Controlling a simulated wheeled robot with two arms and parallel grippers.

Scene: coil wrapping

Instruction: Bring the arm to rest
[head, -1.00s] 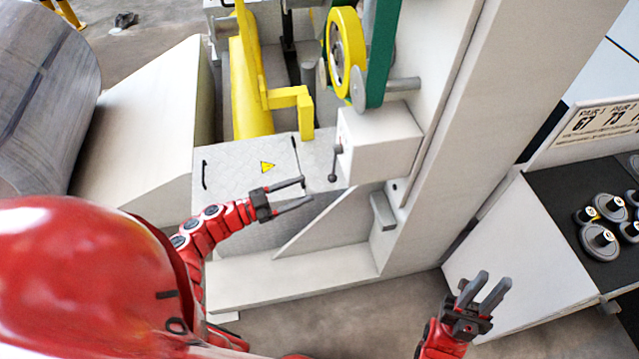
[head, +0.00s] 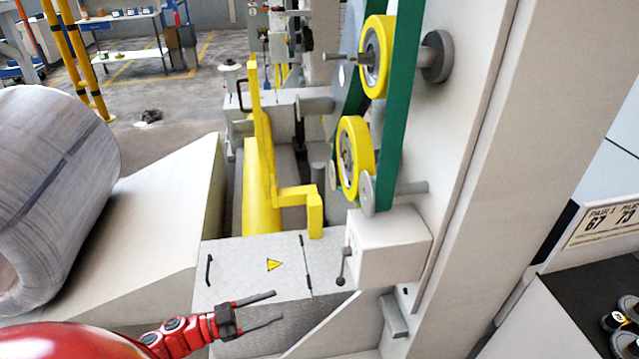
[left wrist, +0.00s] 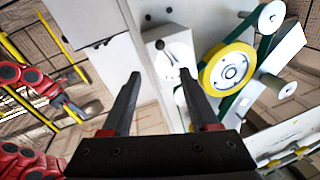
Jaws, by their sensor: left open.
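My left gripper (head: 262,312) is open and empty in the lower part of the head view. Its two fingers point right, in front of the grey machine cover (head: 235,275) with a yellow warning triangle. In the left wrist view my left gripper's fingers (left wrist: 158,95) are spread apart with nothing between them. A red arm link of mine shows at the left of that view. My right gripper does not show in the head view.
The machine has a white control box (head: 385,245) with a lever, yellow wheels (head: 355,158) and a green belt frame (head: 398,110). A large metal coil (head: 55,190) lies at left beside a pale sloped block (head: 160,220). A dark shelf with several round parts (head: 622,320) is at lower right.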

